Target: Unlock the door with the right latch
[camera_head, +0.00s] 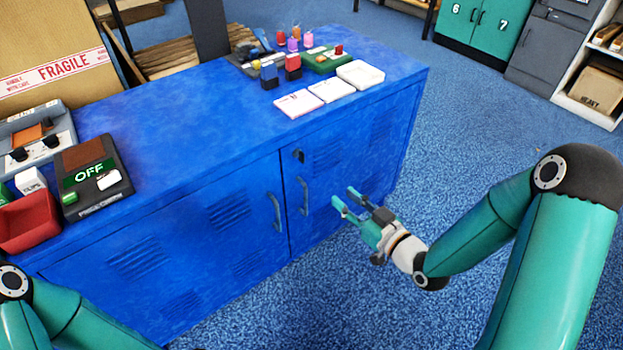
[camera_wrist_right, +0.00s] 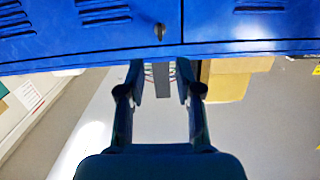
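The blue cabinet (camera_head: 225,180) has two doors with a vertical seam between them. A small dark latch (camera_head: 298,156) sits near the top of the right door, just right of the seam; it also shows in the right wrist view (camera_wrist_right: 159,31). Each door has a vertical handle, the left door's handle (camera_head: 274,212) and the right door's handle (camera_head: 303,196). Both doors look closed. My right gripper (camera_head: 345,197) is open and empty, in front of the right door, right of its handle and lower than the latch. My left arm shows at lower left; its gripper is out of view.
A cardboard box (camera_head: 50,50) stands behind at left. The blue floor right of the cabinet is clear.

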